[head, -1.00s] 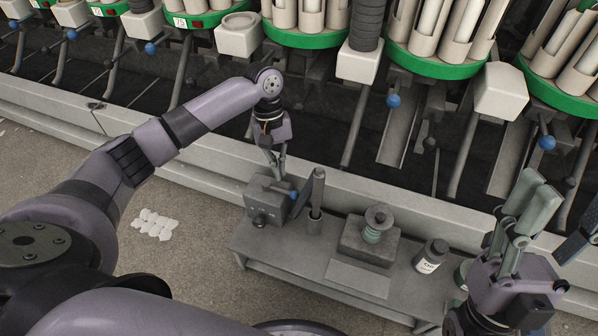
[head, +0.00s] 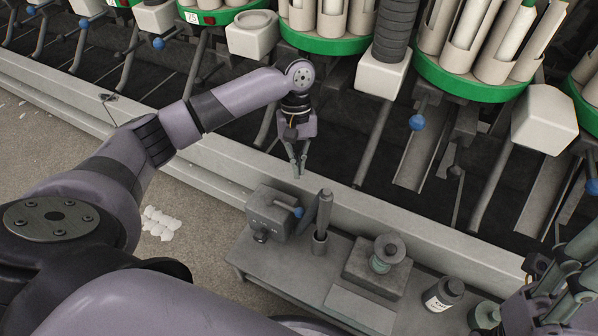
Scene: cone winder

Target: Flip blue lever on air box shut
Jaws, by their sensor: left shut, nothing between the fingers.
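The air box (head: 268,214) is a grey metal block at the left end of the low grey bench. Its small blue lever (head: 298,212) sticks out at the right side of the box, beside an upright grey cylinder. My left gripper (head: 298,173) is shut and empty. In the picture it hangs above and behind the box, apart from the lever. My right gripper (head: 548,278) is at the lower right, cut off by the picture edge, and its finger gap is unclear.
The bench (head: 255,262) also carries a handheld tool in a holder (head: 322,218), a block with a spool (head: 378,268), and a dark labelled bottle (head: 443,295). The winder's pale rail (head: 420,218) runs behind it. White scraps (head: 160,222) lie on the floor.

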